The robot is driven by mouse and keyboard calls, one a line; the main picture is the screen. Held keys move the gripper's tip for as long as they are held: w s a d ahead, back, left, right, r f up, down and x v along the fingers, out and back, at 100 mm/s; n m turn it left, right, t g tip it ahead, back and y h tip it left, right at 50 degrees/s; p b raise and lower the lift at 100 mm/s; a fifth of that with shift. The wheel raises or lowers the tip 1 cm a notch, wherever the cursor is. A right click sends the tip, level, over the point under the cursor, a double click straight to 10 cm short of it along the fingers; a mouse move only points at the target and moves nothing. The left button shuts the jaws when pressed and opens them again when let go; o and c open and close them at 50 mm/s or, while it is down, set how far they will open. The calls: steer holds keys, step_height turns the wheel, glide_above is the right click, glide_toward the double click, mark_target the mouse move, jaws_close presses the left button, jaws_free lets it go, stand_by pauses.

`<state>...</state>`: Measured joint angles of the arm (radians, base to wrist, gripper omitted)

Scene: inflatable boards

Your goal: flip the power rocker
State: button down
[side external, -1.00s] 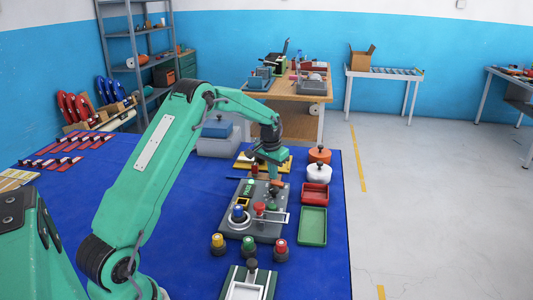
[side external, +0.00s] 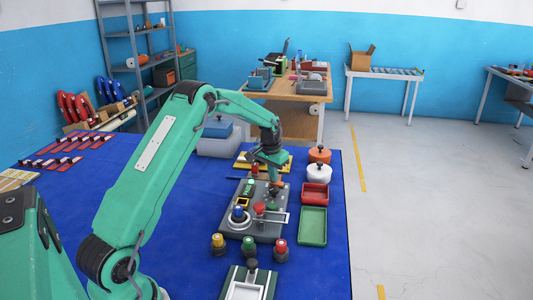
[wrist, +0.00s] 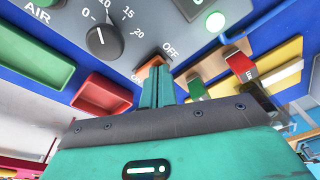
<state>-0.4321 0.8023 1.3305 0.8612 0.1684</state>
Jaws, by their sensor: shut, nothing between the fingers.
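The orange power rocker (wrist: 152,63) sits on the grey control panel (wrist: 200,40), between the ON and OFF labels in the wrist view. My gripper (wrist: 157,75) is shut and empty. Its green fingertips are right at the rocker and cover part of it; I cannot tell whether they touch. In the side view my gripper (side external: 275,184) points down at the far part of the panel (side external: 240,222), and the rocker is too small and hidden to make out clearly.
A black dial (wrist: 103,38) stands beside the rocker on the panel. Red (side external: 316,193) and green (side external: 313,226) trays lie right of the panel. Yellow, green and red knobs stand in front.

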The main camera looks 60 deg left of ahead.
steer(key=shift+f, duration=0.2)
steer(key=shift+r, duration=3.55)
